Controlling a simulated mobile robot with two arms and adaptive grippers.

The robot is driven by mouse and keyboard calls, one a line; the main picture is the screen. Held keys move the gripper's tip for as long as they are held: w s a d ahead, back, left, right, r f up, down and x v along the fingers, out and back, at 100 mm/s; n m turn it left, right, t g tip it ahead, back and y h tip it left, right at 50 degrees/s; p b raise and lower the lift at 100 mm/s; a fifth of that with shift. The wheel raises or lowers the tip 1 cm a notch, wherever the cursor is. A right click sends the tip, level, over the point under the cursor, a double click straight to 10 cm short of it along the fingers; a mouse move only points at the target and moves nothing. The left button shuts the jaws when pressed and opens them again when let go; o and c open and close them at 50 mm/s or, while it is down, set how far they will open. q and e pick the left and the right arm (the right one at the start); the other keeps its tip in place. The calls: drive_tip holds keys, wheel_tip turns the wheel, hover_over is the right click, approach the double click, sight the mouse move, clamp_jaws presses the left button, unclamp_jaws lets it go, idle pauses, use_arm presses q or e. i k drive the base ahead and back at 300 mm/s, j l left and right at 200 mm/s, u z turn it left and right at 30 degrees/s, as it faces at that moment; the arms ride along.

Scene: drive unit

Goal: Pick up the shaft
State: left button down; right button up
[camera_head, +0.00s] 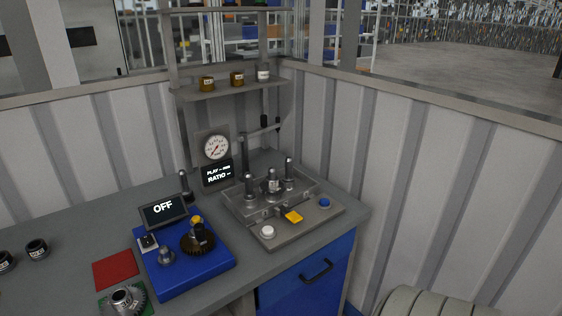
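No single part is plainly marked as the shaft, and I cannot tell for sure which one it is. Several upright metal posts (250,187) stand in a clear-walled fixture (325,228) at the back right of the bench. A dark gear (198,246) sits on a blue unit (203,274) beside a small metal stub (166,257); a short dark upright part with a yellow top rises at this gear. A grey gear with a raised metal hub (122,298) lies on a green mat at the bottom edge, partly cut off. Neither of my grippers is in view.
A red mat (116,270) and two dark ring-shaped parts (36,250) lie on the left of the bench (75,230). A display (164,210) reads OFF. A dial gauge (216,147) stands behind. A shelf (225,90) holds small jars. Ribbed walls enclose the bench.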

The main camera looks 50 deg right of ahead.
sight(289, 177)
drive_tip(key=z, duration=1.7)
